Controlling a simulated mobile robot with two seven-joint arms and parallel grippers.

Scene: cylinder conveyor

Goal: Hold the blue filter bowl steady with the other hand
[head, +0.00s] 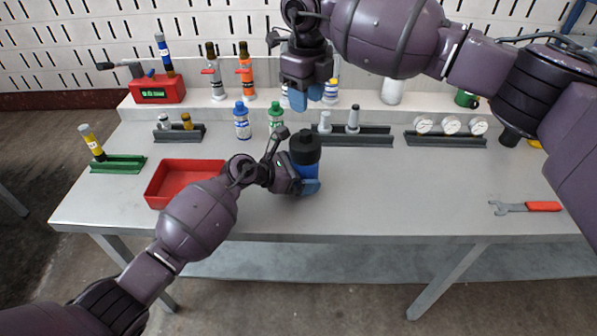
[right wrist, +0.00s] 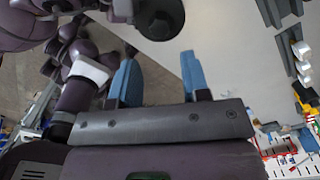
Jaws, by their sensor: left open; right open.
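The blue filter bowl (head: 304,172) stands upright on the table near the middle, with a black cap (head: 305,143) on top. My left gripper (head: 306,187) is low beside the bowl, open, with a blue fingertip in front of its lower part. The far fingertip is hidden, and I cannot tell whether either one touches. My right gripper (head: 306,97) is open and empty, pointing down above and behind the bowl. In the right wrist view its two blue fingers (right wrist: 160,80) are apart with nothing between them. The round black cap (right wrist: 160,18) shows beyond them at the top edge.
A red tray (head: 152,192) lies left of my left gripper. Behind the bowl stand blue-capped (head: 242,122) and green-capped (head: 275,118) bottles and a dark rack (head: 375,140). A gauge rack (head: 445,140) is farther right. A wrench (head: 525,207) lies at right; the table between is clear.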

